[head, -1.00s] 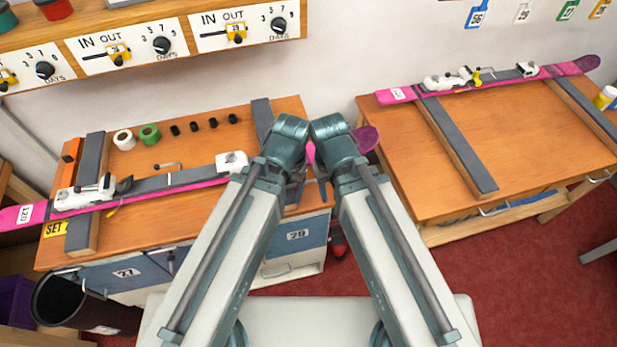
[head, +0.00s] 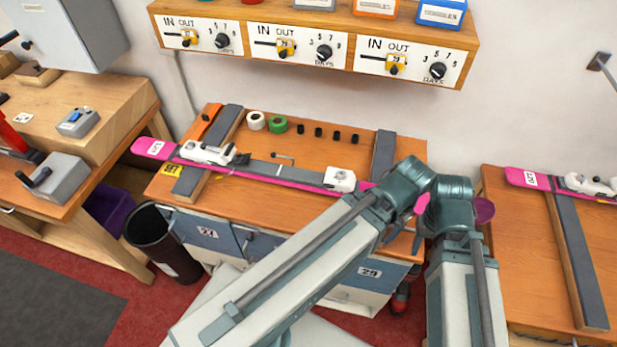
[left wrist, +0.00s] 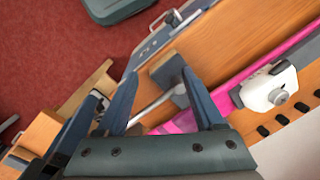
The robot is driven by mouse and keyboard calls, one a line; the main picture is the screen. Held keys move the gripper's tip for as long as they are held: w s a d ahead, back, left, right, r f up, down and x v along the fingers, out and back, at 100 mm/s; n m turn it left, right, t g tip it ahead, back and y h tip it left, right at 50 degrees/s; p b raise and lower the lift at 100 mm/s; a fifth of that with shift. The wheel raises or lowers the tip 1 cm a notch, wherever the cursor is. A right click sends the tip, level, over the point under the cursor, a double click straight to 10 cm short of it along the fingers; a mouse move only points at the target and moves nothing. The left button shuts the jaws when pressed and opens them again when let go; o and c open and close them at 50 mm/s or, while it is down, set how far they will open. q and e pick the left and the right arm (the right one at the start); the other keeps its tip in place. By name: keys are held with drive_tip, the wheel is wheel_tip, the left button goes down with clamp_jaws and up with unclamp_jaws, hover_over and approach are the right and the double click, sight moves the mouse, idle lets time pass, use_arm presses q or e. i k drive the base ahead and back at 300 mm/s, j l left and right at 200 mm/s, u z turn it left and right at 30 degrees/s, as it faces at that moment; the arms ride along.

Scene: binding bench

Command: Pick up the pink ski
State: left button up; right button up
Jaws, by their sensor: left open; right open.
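A pink ski (head: 300,182) with a white number tag lies across the supports of the middle bench. It carries white bindings; its purple right end shows beyond my arms. The ski also shows in the left wrist view (left wrist: 243,87), with a white binding on it. My left gripper (left wrist: 160,98) is open, with nothing between its fingers, over the bench's right part; the ski passes close to its right finger. My right gripper (head: 418,238) is open near the ski's right end, mostly hidden by the arms. Whether either touches the ski cannot be told.
Another pink ski (head: 528,178) lies on the right bench (head: 520,265). Tape rolls (head: 278,124) and small black pieces stand behind the near ski. A black bin (head: 160,240) stands left. A shelf with dials (head: 320,50) hangs above. A side bench (head: 110,110) stands at far left.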

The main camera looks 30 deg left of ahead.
sight(291, 176)
drive_tip(key=j, duration=0.5)
drive_tip(key=k+j, duration=0.15)
drive_tip(key=j, duration=0.85)
drive_tip(key=k+j+z, duration=0.1)
drive_tip(key=j, duration=0.4)
